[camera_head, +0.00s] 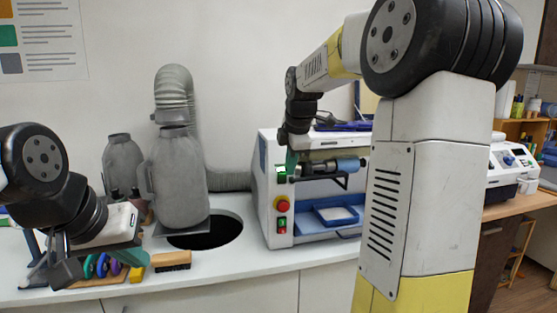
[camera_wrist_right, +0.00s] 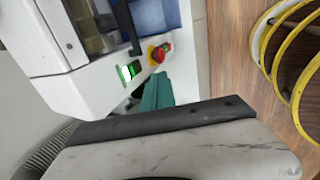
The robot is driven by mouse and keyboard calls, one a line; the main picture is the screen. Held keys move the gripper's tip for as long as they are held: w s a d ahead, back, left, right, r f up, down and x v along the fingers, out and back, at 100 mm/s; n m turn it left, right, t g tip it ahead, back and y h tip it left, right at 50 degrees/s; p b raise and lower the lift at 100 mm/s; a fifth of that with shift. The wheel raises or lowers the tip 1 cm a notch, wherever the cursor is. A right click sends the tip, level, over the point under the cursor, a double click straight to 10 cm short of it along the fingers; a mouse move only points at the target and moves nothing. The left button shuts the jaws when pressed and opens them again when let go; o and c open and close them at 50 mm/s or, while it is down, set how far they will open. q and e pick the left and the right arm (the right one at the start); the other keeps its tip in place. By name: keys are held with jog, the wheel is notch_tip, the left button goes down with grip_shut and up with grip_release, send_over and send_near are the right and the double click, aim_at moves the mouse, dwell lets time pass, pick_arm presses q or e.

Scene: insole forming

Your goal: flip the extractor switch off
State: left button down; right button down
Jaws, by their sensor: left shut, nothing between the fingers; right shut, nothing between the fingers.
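A green and white switch (camera_head: 281,171) sits high on the front panel of the white machine (camera_head: 266,190). In the right wrist view the switch (camera_wrist_right: 127,72) looks lit green with a white part. No label is readable. My right gripper (camera_head: 292,162) has its teal fingers shut and empty, close beside the switch. In the right wrist view the teal fingertips (camera_wrist_right: 155,92) show just beside it; I cannot tell whether they touch. My left gripper (camera_head: 135,257) is shut and empty, low at the left over the counter.
Below the switch are a red knob on yellow (camera_head: 282,203) and a green and red button pair (camera_head: 282,225). A grey extractor hose and canister (camera_head: 180,180) stand by a dark round hole (camera_head: 215,234). A brush (camera_head: 171,261) lies near my left gripper.

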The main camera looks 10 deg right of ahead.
aim_at(282, 177)
jog(key=w+f, duration=0.4)
jog(key=w, duration=0.2)
jog(key=shift+w+f, duration=0.15)
jog(key=shift+f, duration=0.2)
jog(key=shift+w+r, duration=0.1)
jog(key=shift+w, duration=0.25)
jog(key=shift+a, duration=0.1)
jog(key=shift+r, duration=0.8)
